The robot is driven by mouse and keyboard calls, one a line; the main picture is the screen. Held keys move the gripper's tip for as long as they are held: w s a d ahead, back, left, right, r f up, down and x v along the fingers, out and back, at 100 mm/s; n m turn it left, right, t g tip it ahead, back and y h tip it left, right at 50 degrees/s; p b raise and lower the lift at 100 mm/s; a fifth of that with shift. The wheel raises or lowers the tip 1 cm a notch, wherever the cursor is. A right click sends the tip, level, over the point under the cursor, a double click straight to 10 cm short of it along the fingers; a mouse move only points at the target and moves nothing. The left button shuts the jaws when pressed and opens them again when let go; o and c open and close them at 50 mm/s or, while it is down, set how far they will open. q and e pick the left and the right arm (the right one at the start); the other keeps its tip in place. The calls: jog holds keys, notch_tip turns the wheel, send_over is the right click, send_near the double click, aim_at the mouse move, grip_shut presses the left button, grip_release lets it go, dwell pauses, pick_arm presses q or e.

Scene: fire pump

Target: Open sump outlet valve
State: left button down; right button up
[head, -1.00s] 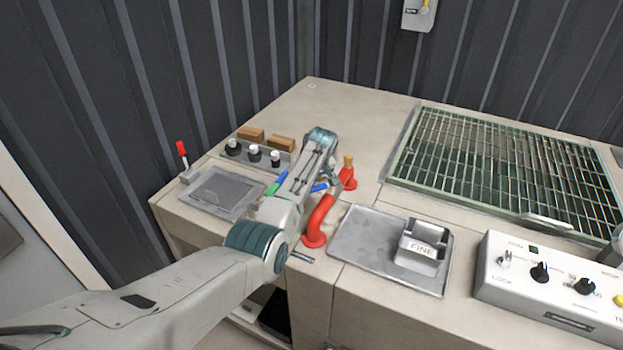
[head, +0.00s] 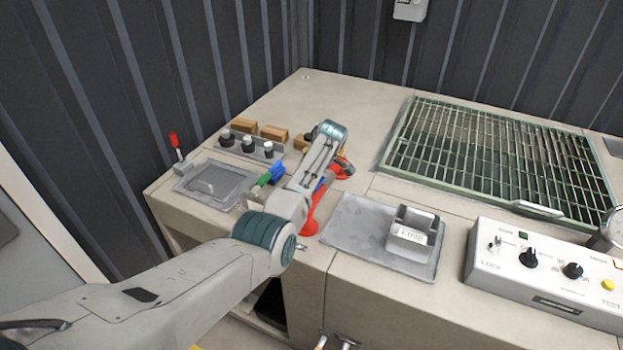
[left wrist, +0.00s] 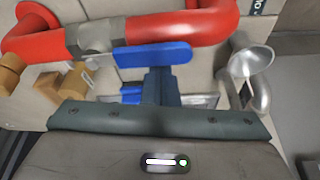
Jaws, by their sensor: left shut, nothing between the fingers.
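A red pipe (head: 309,215) rises from the counter, partly hidden behind my left arm in the head view. The left wrist view shows the pipe (left wrist: 195,25) close up, with a grey valve body (left wrist: 97,36) and a blue lever handle (left wrist: 152,54). My left gripper (left wrist: 163,80) is shut and empty, its tips just below the blue lever in that picture. I cannot tell whether they touch it. In the head view the fingers are mostly hidden by the arm. A blue handle (head: 278,172) and a green handle (head: 264,179) show left of the arm. My right gripper is out of view.
A hatch plate (head: 212,183) and red-tipped lever (head: 174,141) are left. A metal tray (head: 345,240), control box (head: 550,270) and grating (head: 500,160) lie right.

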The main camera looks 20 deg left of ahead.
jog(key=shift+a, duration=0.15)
pick_arm(q)
jog(key=shift+d, duration=0.1)
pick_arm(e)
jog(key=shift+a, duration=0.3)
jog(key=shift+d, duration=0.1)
